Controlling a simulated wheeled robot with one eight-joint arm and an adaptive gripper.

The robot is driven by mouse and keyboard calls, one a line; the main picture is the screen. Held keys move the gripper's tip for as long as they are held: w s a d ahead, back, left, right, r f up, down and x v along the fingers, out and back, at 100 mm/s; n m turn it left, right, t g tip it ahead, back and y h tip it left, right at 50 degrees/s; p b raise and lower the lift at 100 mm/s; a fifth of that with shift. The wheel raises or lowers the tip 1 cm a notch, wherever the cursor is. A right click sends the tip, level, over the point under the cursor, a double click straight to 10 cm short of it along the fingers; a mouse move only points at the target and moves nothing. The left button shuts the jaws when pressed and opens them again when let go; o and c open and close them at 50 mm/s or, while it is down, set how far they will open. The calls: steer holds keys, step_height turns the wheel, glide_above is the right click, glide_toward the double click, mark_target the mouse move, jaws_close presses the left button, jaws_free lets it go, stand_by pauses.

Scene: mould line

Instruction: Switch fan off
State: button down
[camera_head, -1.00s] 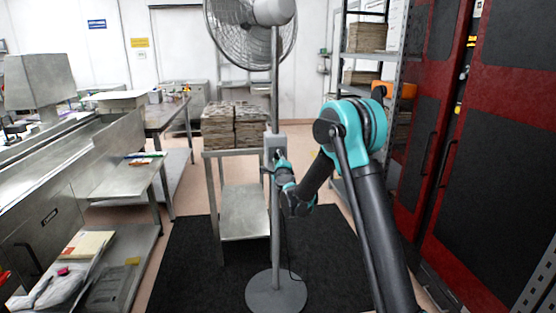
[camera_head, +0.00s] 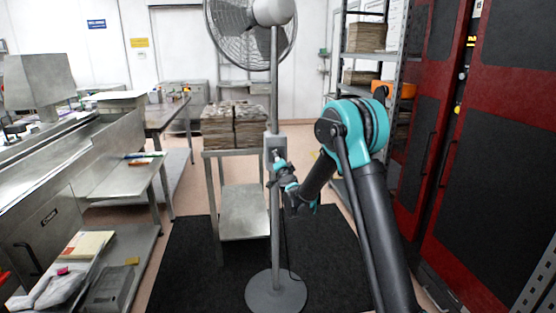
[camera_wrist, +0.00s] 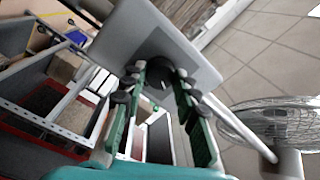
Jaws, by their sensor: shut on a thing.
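The pedestal fan (camera_head: 277,205) stands upright on a round base on a dark mat, its caged head cut off by the top edge. It carries a grey control box (camera_head: 275,142) partway up its pole. My gripper (camera_head: 277,162) is at the lower front of this box. In the wrist view the box's pale face (camera_wrist: 175,38) fills the top middle, with a dark round knob (camera_wrist: 160,73) on it. My gripper (camera_wrist: 161,80) has its green fingers on both sides of the knob and is shut on it. The fan's cage (camera_wrist: 275,122) shows at right. The knob's setting is not readable.
A metal table (camera_head: 243,212) with stacked brown material stands close behind the pole. Metal benches (camera_head: 120,180) line the left side. A shelf rack (camera_head: 372,55) and red-framed dark panels (camera_head: 490,150) stand right. A thin cable hangs beside the pole.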

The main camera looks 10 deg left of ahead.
steer(key=c, duration=2.3)
jaws_free()
steer(key=n, duration=0.5)
steer(key=shift+n, duration=0.3)
jaws_close()
steer(key=o, duration=1.1)
jaws_free()
steer(key=shift+o, duration=0.2)
steer(key=v, duration=1.2)
steer(key=shift+d, duration=0.1)
